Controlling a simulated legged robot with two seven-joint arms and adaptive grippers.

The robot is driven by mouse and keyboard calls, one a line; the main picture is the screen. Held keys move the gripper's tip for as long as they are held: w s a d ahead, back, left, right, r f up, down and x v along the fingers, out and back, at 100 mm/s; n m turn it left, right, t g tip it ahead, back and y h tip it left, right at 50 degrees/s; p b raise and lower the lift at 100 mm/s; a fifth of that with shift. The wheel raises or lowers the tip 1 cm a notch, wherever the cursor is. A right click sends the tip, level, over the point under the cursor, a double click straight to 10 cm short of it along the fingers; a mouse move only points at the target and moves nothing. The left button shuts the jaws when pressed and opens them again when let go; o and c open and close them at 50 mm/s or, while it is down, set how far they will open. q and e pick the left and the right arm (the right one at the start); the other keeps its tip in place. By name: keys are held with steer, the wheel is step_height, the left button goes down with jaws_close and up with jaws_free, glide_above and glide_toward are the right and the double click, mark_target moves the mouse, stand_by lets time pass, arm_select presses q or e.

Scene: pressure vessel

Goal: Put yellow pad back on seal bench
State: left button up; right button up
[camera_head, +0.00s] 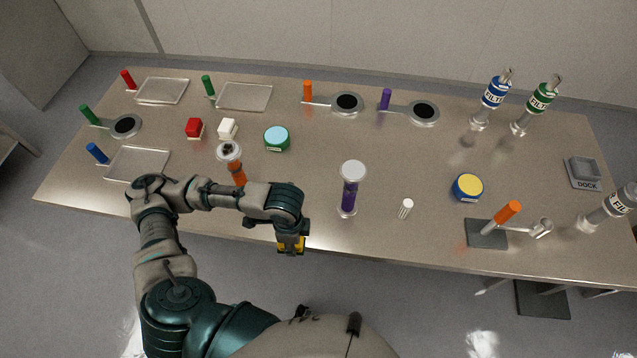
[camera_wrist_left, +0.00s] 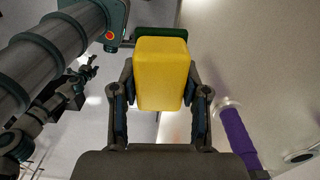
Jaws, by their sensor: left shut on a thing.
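The yellow pad is a rounded yellow block (camera_wrist_left: 163,72) with a dark green edge at its far end. My left gripper (camera_wrist_left: 160,100) is shut on it, one finger on each side. In the head view, the left gripper (camera_head: 291,238) hangs at the near edge of the long brown bench (camera_head: 330,226), with a bit of yellow showing under it. The pad appears off the bench surface; its exact height is unclear.
A purple column with a white top (camera_head: 350,188) stands right of my gripper. An orange-handled piece (camera_head: 237,174) stands behind my left forearm. A green jar (camera_head: 277,138) and a blue-yellow jar (camera_head: 467,187) stand on the bench. Its middle has free room.

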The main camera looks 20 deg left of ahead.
arm_select(q)
steer(key=shift+w+a+m, duration=0.15)
steer(key=shift+m, duration=0.15)
steer(key=w+a, duration=0.1)
steer(key=w, duration=0.1)
steer(key=w+a, duration=0.1)
steer(key=w, duration=0.2)
steer(key=w+a, duration=0.1)
steer(key=w, duration=0.1)
steer(key=shift+w+a+f, duration=0.2)
steer(key=shift+a+f, duration=0.15)
steer(key=shift+a, duration=0.05)
steer(key=w, duration=0.2)
steer(key=w+a, duration=0.2)
steer(key=w, duration=0.1)
steer(key=shift+w+f, duration=0.3)
steer(key=shift+w, duration=0.35)
steer(key=shift+a+f, duration=0.2)
steer(key=shift+f, duration=1.65)
steer(key=o, duration=1.1)
arm_select(e)
steer(key=shift+s+a+f, duration=0.1)
steer(key=shift+s+f, duration=0.05)
steer(key=shift+s, duration=0.15)
arm_select(q)
steer(key=shift+r, duration=0.1)
